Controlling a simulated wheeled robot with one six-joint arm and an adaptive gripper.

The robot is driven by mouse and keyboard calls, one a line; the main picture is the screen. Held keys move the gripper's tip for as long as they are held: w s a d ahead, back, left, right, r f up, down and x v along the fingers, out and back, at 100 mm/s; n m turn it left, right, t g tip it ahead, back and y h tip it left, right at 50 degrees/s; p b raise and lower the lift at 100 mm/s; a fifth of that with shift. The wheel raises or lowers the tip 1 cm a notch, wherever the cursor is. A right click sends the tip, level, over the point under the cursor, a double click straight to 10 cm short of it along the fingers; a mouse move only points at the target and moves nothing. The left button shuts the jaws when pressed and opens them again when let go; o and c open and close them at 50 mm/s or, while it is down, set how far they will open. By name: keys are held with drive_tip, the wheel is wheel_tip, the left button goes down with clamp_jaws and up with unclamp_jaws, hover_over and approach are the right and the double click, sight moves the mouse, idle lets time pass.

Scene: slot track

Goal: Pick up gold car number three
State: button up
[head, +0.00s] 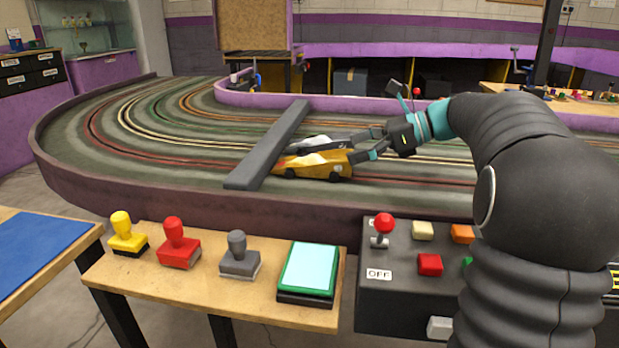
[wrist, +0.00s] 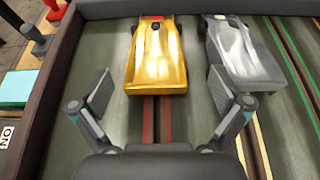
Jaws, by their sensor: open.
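The gold car (head: 312,164) rests on the slot track (head: 210,170), by the dark bar across the lanes. In the wrist view the gold car (wrist: 157,60) lies ahead between my fingers, its near end level with the fingertips. My gripper (head: 371,143) is open and empty, just right of the car in the head view. In the wrist view my gripper (wrist: 161,92) has its fingers spread either side of the car's line, with gaps on both sides. No number can be read on the car.
A silver car (wrist: 232,48) stands in the adjacent lane, close to my right finger. The dark bar (head: 268,143) crosses the track. The track's raised wall (wrist: 50,90) runs left of the gold car. Stamps, a green pad (head: 309,270) and a control box (head: 400,300) stand in front.

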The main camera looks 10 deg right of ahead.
sight(321, 159)
drive_tip(key=shift+f+b+x, duration=0.25)
drive_tip(key=shift+b+x, duration=2.05)
drive_tip(key=shift+b, duration=0.1)
drive_tip(key=shift+a, duration=0.45)
drive_tip(key=c, duration=1.3)
